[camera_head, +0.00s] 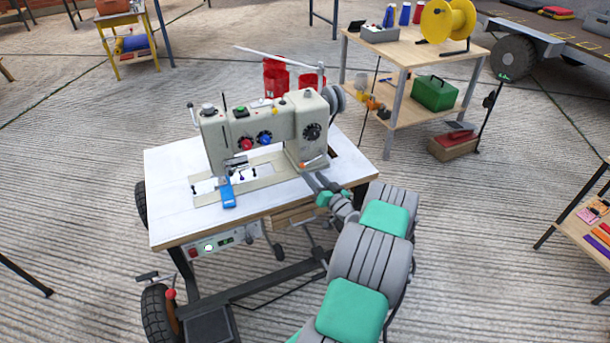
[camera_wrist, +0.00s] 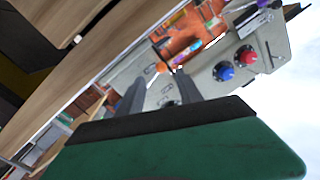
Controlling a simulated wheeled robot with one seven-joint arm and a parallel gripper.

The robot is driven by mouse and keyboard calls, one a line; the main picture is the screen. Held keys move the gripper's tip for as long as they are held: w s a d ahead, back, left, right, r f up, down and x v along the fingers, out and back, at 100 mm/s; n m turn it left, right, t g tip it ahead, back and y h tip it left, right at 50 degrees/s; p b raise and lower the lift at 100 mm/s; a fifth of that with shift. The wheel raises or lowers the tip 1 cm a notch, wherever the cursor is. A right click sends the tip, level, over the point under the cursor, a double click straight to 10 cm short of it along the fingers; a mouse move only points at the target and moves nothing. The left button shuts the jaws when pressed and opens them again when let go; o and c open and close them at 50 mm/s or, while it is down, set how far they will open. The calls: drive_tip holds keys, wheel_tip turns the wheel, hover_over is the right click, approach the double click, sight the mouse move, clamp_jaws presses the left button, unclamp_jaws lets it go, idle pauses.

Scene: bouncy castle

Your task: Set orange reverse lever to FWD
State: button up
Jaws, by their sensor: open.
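The grey sewing machine (camera_head: 255,130) stands on a white-topped table (camera_head: 170,210). The orange reverse lever (camera_head: 303,165) shows as a small orange tip low on the machine's right pillar. In the wrist view its orange tip (camera_wrist: 162,67) appears between and just beyond my two dark fingertips. My gripper (camera_head: 312,177) is open at the pillar's front, with its fingers on either side of the lever's line. I cannot tell whether either finger touches it. The lever's shaft and any FWD marking are too small to make out.
Red and blue knobs (camera_head: 255,141) sit on the machine's front. A blue object (camera_head: 228,194) lies under the needle area. The handwheel (camera_head: 334,99) is at the right end. A wooden bench (camera_head: 405,55) with spools stands behind right. The table's front right is fairly clear.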

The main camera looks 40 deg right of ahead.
sight(304, 167)
drive_tip(key=w, duration=0.3)
drive_tip(key=w+b, duration=0.1)
drive_tip(key=w, duration=0.1)
drive_tip(key=shift+d+f, duration=0.15)
drive_tip(key=shift+d, duration=0.15)
drive_tip(key=shift+w+d, duration=0.1)
drive_tip(key=shift+w, duration=0.4)
drive_tip(key=shift+c, duration=0.5)
clamp_jaws()
drive_tip(key=shift+d+r, duration=0.1)
drive_tip(key=shift+r, duration=0.2)
